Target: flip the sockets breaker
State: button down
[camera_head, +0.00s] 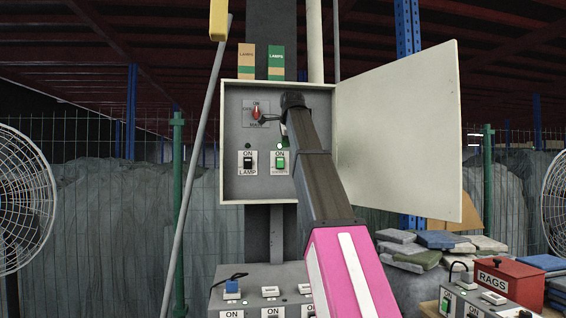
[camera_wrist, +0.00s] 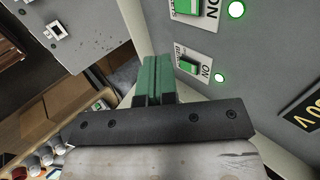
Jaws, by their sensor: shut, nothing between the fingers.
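The grey breaker box (camera_head: 230,190) stands open in the head view. Inside, a black switch (camera_head: 248,163) is labelled LAMP, and a green switch (camera_head: 280,161) sits to its right with a label too small to read. My arm hides the panel's right part and my gripper there. In the wrist view my gripper (camera_wrist: 156,62) has its green fingers shut together and empty. The fingertips are just left of a green switch (camera_wrist: 190,66); contact cannot be told. Another green switch (camera_wrist: 187,7) shows above.
The box door (camera_head: 400,130) is swung open to the right. A red rotary handle (camera_head: 255,111) is on the panel's upper left. Lit green lamps (camera_wrist: 236,9) sit beside the switches. A lower control box (camera_head: 255,280) and a red RAGS box (camera_head: 510,283) stand below.

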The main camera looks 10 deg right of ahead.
jog(key=shift+w, duration=0.15)
send_near(281, 168)
notch_tip(281, 168, down, 4)
jog(key=w, duration=0.4)
jog(key=shift+w+f, duration=0.3)
jog(key=shift+f, duration=0.05)
